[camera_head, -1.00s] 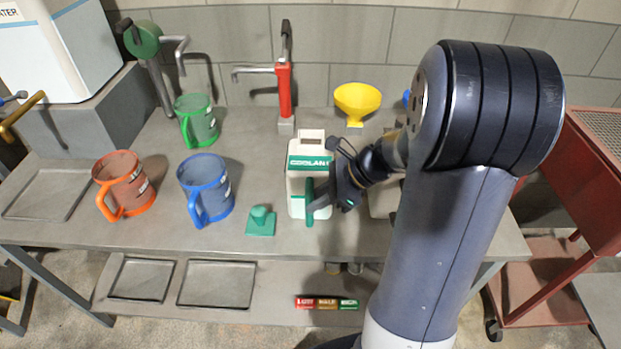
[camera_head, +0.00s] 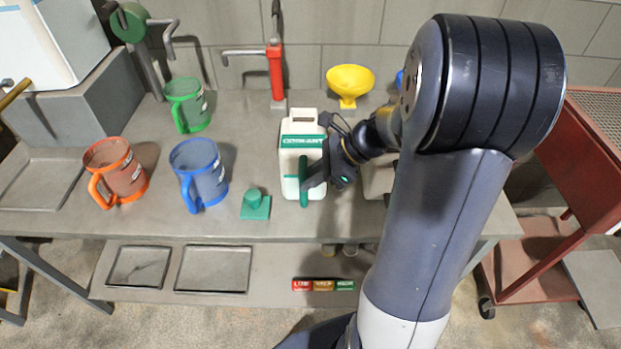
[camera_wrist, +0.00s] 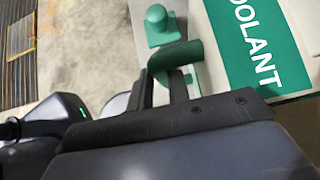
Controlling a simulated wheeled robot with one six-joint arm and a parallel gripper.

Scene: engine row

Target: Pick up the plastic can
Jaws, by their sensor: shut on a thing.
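The plastic can (camera_head: 297,138) is white with a green coolant label and a green handle (camera_head: 303,182) on its front. It stands upright on the grey workbench, right of the middle mug. In the wrist view, its lettered green label (camera_wrist: 255,50) fills the upper right. My gripper (camera_head: 308,183) reaches in from the right and is shut on the green handle. The wrist view shows the jaws (camera_wrist: 172,80) around the handle (camera_wrist: 178,58). Whether the can's base touches the bench is hard to tell.
Orange (camera_head: 118,175), blue (camera_head: 200,178) and green (camera_head: 188,105) mugs stand to the left. A green-based knob piece (camera_head: 256,205) lies just left of the can. A red pump (camera_head: 276,75) and yellow funnel (camera_head: 350,82) stand behind. A red cart (camera_head: 600,165) is at right.

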